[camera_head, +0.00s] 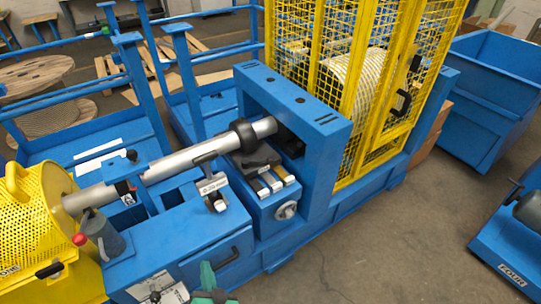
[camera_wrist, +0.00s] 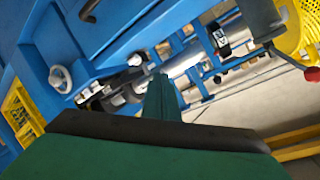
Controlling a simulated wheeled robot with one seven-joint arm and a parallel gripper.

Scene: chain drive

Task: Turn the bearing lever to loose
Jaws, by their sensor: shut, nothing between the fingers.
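The long grey shaft (camera_head: 165,165) crosses the blue machine. A bearing block with a dark ball-ended lever (camera_head: 131,156) and a small label (camera_head: 128,199) sits at its left part. A grey bracket with a white label (camera_head: 213,184) stands at mid-shaft; I cannot read the label or tell for certain which part is the bearing lever. My green gripper (camera_head: 210,286) is at the bottom edge, in front of the machine and apart from these parts. In the wrist view my gripper (camera_wrist: 160,82) is shut and empty, with the shaft (camera_wrist: 184,62) beyond it.
A red-knobbed lever (camera_head: 80,239) stands beside the yellow perforated guard (camera_head: 35,215) at left. A yellow mesh cage (camera_head: 345,75) rises at the back. A handwheel (camera_head: 286,210) is on the machine's front. The floor (camera_head: 400,230) at right is clear up to a blue stand (camera_head: 510,240).

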